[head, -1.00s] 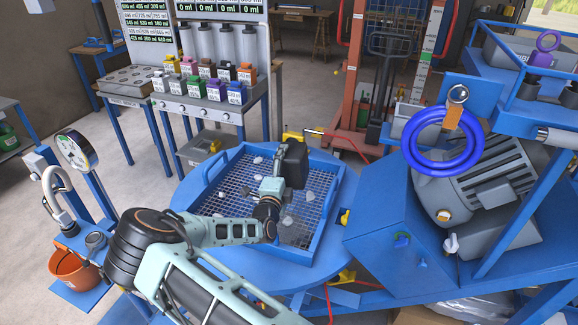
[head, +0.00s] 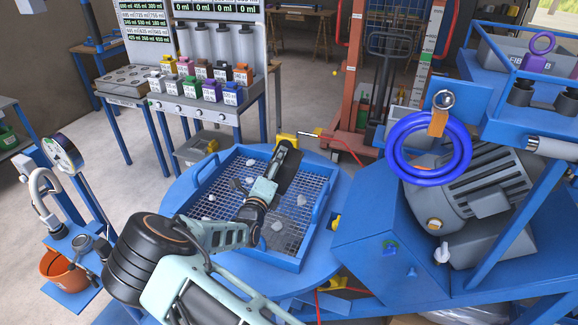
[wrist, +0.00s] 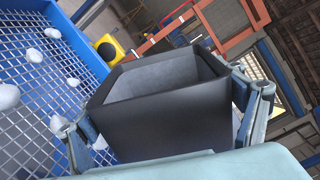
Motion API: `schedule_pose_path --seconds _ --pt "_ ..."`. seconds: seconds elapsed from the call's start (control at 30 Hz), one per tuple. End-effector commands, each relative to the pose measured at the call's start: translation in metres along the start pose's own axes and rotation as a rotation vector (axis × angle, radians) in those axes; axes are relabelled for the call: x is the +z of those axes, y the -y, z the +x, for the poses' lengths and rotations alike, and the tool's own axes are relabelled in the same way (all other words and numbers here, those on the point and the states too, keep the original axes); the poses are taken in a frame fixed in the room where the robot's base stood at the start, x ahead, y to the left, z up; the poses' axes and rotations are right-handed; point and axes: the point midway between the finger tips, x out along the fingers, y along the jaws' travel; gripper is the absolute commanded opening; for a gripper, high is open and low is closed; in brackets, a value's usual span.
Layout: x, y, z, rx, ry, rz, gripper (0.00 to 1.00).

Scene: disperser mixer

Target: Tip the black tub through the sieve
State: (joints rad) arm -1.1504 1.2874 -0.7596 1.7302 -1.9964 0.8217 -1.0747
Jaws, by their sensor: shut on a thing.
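My gripper (head: 273,178) is shut on the black tub (head: 289,170) and holds it above the far right part of the sieve. In the wrist view the tub (wrist: 165,125) sits between the two fingers. Its open top faces away from the wrist, and the inner walls that show look bare; its bottom is hidden. In the head view the tub is tilted. The sieve is a blue-framed tray with a wire mesh (head: 222,203), lying on a round blue table. Several whitish lumps (head: 302,200) lie on the mesh, and some show in the wrist view (wrist: 34,55).
A blue machine with a grey motor (head: 478,185) and a coiled blue hose (head: 430,145) stands close on the right. A rack of coloured bottles (head: 200,85) is behind on the left. A yellow block (head: 285,139) is behind the sieve.

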Motion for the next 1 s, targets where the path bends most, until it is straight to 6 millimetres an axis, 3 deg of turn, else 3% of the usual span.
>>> schedule_pose_path --seconds 0.27,0.8,1.0 --pt "0.003 0.003 0.0 0.0 0.003 0.202 0.39" --pt "0.01 0.024 0.0 0.007 0.004 0.96 0.39" --pt "0.012 0.029 0.0 0.009 0.006 1.141 0.39"
